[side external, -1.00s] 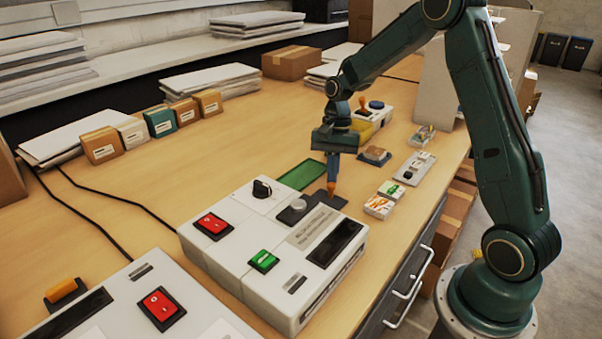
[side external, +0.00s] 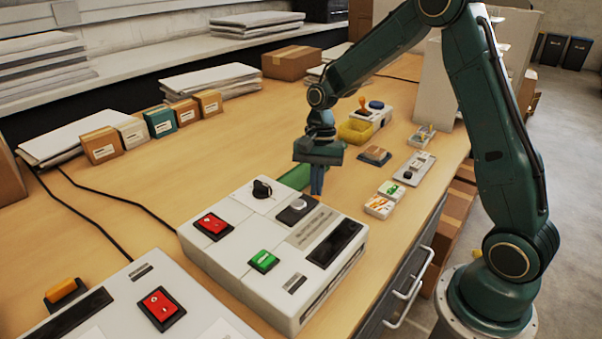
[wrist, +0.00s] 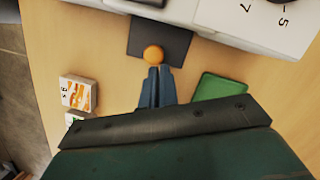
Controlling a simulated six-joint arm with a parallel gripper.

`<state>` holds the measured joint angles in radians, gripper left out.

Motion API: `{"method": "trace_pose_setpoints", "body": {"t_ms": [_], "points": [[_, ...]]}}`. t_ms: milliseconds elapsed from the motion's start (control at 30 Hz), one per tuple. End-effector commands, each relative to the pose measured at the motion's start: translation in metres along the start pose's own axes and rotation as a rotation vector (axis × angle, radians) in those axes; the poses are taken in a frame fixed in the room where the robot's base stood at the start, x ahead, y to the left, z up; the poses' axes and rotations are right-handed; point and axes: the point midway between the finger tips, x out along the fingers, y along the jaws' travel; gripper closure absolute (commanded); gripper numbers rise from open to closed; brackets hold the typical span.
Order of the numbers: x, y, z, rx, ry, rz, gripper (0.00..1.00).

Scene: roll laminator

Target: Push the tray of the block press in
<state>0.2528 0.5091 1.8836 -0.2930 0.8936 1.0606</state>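The block press is the white machine (side external: 250,215) with a dial, a round silver button and red and green switches; its edge also shows at the top of the wrist view (wrist: 215,22). Its dark tray (wrist: 142,38) sticks out from that edge, partly exposed, with an orange ball knob (wrist: 153,54) near its outer end. My gripper (wrist: 155,72) has its blue fingers together, tips right at the knob on the side away from the machine. In the side view my gripper (side external: 317,190) is low behind the press, and the knob is hidden.
A green pad (side external: 293,178) lies on the table beside the tray. Small boxes with orange and green labels (side external: 379,206) lie to the right. A yellow bin (side external: 354,131) and a brown block on a dark pad (side external: 374,155) stand farther back. A second white machine (side external: 130,310) is in front.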

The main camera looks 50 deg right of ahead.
Motion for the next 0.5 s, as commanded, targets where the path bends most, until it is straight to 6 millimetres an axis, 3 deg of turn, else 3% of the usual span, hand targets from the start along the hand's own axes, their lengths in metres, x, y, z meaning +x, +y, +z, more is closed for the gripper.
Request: {"method": "trace_pose_setpoints", "body": {"t_ms": [167, 367, 500], "points": [[-0.003, -0.001, -0.013, 0.001, -0.001, -0.001, 1.0], [-0.01, 0.0, -0.042, 0.009, 0.004, -0.004, 1.0], [-0.037, 0.0, -0.039, 0.006, 0.008, -0.006, 1.0]]}}
